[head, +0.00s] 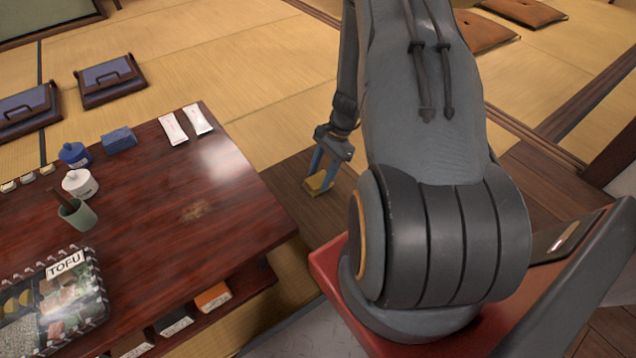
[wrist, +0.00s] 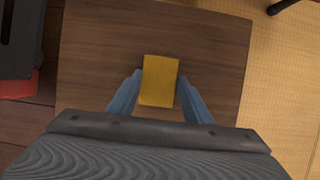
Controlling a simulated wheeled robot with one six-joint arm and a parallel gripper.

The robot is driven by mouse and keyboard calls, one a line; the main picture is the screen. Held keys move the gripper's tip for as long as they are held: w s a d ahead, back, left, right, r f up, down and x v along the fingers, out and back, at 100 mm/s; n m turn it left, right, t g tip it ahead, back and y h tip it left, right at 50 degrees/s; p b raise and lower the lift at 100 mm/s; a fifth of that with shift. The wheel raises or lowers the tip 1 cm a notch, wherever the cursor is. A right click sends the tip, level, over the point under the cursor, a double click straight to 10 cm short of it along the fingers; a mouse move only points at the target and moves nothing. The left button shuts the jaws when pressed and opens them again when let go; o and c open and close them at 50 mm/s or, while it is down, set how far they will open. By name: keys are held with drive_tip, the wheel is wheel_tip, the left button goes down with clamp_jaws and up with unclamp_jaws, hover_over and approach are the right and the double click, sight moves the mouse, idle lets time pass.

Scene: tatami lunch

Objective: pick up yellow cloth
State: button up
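The yellow cloth (wrist: 160,82) is a small, folded-looking block. In the wrist view it sits between my gripper's two blue fingertips, over a dark wooden surface. In the head view the cloth (head: 318,183) is at the lower end of the fingers, right of the low table. My gripper (head: 322,172) points down with one finger on each side of the cloth. The fingertips come close to its left and right edges. I cannot tell whether they press on it, or whether the cloth rests on the wood or is held above it.
A dark red wooden table (head: 225,215) is left of my gripper.

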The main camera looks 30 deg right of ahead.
sight(320, 178)
drive_tip(key=shift+c, duration=1)
wheel_tip(320, 178, up, 10)
drive_tip(key=p, duration=0.4)
